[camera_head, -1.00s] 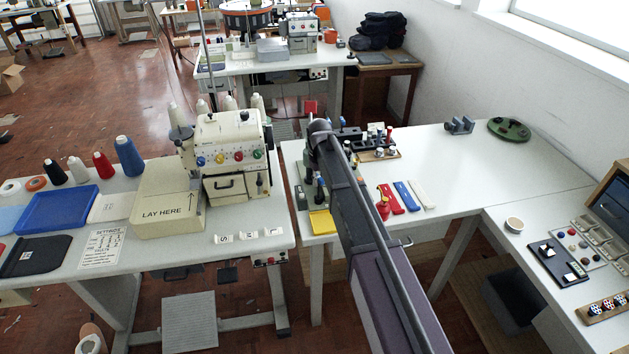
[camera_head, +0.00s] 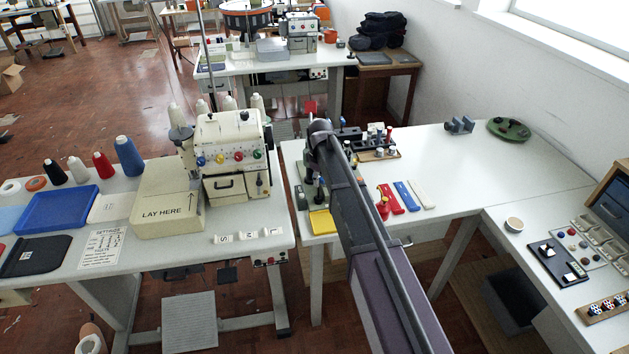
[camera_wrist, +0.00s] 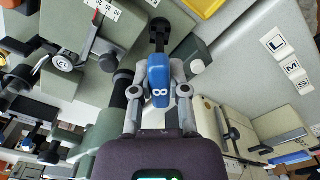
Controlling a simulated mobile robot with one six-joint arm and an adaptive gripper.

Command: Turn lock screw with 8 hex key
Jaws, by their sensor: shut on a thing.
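In the wrist view my gripper (camera_wrist: 160,100) is shut on the blue handle (camera_wrist: 158,80) of a hex key, marked with a white 8. The handle lies between both fingers. A black part (camera_wrist: 159,30) shows just beyond the handle, over the grey surface. I cannot tell whether the key's tip sits in the lock screw, and I cannot make out the screw itself. In the head view my arm hides most of the gripper and the key at the left end of the right-hand table (camera_head: 470,170).
Green-grey machine parts (camera_wrist: 85,40) stand close on the left in the wrist view. A yellow tray (camera_head: 321,222) and red, blue and white strips (camera_head: 406,196) lie near my arm. The cream sewing machine (camera_head: 232,150) stands left of it.

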